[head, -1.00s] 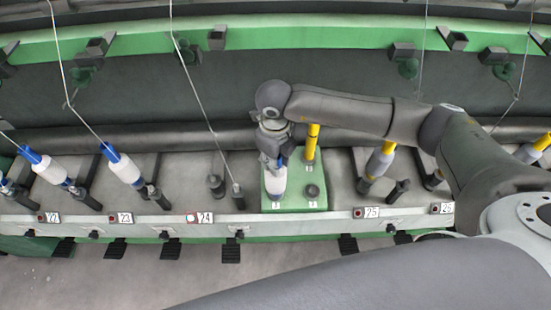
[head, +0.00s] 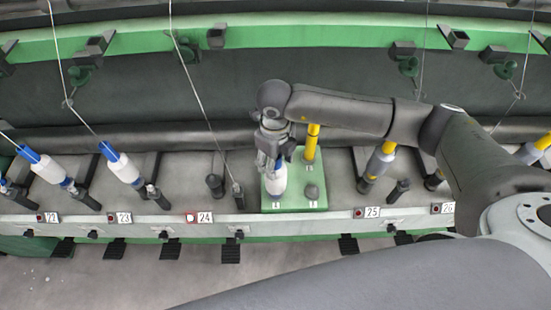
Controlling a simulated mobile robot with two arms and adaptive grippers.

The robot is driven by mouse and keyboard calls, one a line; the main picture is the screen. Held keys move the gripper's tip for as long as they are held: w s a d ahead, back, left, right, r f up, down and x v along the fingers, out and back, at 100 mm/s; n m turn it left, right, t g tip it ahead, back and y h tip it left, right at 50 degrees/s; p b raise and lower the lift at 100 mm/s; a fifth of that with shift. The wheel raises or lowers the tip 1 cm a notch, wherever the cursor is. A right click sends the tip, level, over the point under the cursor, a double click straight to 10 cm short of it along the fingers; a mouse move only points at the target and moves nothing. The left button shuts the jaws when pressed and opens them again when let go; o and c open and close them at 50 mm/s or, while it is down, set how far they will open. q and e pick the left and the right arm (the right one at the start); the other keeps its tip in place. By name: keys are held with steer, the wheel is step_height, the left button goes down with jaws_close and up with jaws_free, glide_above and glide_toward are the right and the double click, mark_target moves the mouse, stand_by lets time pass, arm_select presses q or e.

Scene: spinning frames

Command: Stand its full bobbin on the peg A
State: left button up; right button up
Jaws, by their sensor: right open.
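A white bobbin with a blue top (head: 278,182) stands at the front left of a green block (head: 298,207). My right gripper (head: 275,163) is open, pointing down at the bobbin's blue top, with its fingers beside it. Whether the fingers touch it cannot be told. The block's small labels are too small to read, and I cannot tell which peg is A. My left gripper is out of view.
At position 24 (head: 205,218), two dark pegs (head: 215,186) stand without a bobbin, left of the block. White bobbins (head: 123,171) lean at 22 and 23; yellow tubes with grey yarn (head: 380,162) lean at 25 and 26. A thread hangs down to 24.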

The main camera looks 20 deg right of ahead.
step_height(320, 180, up, 12)
stand_by(0.5)
stand_by(0.5)
